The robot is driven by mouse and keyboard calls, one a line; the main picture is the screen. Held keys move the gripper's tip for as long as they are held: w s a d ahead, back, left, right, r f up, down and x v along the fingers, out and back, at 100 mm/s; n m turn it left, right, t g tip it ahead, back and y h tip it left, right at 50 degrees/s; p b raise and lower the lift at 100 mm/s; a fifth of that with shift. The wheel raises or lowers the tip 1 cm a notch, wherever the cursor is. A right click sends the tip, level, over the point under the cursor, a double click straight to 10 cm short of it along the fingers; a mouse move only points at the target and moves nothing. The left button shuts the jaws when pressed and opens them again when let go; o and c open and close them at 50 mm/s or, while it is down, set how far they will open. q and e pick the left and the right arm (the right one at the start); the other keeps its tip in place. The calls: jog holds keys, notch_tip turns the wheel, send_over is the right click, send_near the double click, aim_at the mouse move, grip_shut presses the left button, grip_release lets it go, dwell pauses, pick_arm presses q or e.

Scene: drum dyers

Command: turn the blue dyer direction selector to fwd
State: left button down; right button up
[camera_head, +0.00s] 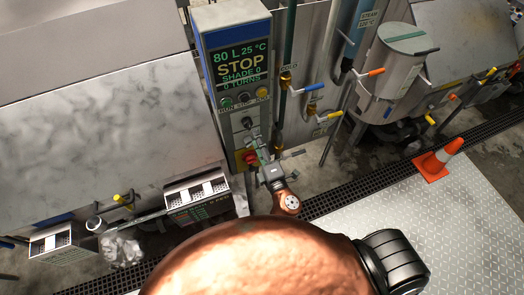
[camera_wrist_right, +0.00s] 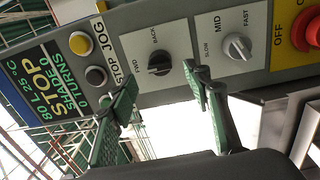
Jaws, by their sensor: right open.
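The blue dyer's control panel (camera_head: 231,50) stands at centre, its display reading STOP, SHADE 0, 0 TURNS. In the right wrist view the direction selector (camera_wrist_right: 158,63) is a black knob on a pale plate marked FWD and BACK; its exact pointing is hard to tell. It also shows small in the head view (camera_head: 247,122). My right gripper (camera_wrist_right: 161,82) is open, its green-padded fingers on either side of the selector in that view, with nothing between them. Whether they touch the panel cannot be told. In the head view it (camera_head: 260,156) is low on the panel. My left gripper is not in view.
A grey speed knob (camera_wrist_right: 237,46) and a red button (camera_wrist_right: 312,30) sit beside the selector; a yellow button (camera_wrist_right: 81,43) is above. Pipes and valves with a blue handle (camera_head: 315,87) are right of the panel. An orange cone (camera_head: 432,166) stands on the floor plate.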

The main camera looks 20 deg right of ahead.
jog(key=shift+s+d+f, duration=0.1)
jog(key=shift+s, duration=2.55)
jog(key=d+f+m+g+b, duration=0.3)
jog(key=f+m+g+b, duration=0.15)
jog(key=f, duration=2.55)
jog(key=s+d+f+m+g+b, duration=0.15)
jog(key=s+f, duration=0.35)
jog(key=f, duration=0.6)
jog(key=s+d+f+m+g+b, duration=0.1)
jog(key=s+d+f+m+g, duration=0.25)
jog(key=f, duration=0.85)
jog(key=s+d+f+m+g+b, duration=0.2)
jog(key=s+f, duration=0.6)
jog(key=f, duration=0.1)
jog(key=s+d+f+m+g+b, duration=0.1)
jog(key=s+d+f+m+g, duration=0.15)
jog(key=s+f, duration=0.55)
jog(key=s+d+f+m+g+b, duration=0.1)
jog(key=s+d+f, duration=0.1)
jog(key=s+f, duration=0.3)
jog(key=s+d+f+m+g+b, duration=0.1)
jog(key=s+f, duration=0.4)
jog(key=s, duration=0.8)
jog(key=shift+s+d+m+g+h+b, duration=0.2)
jog(key=shift+d+m+g+h+b, duration=0.15)
jog(key=shift+m+g, duration=0.3)
jog(key=shift+c, duration=0.7)
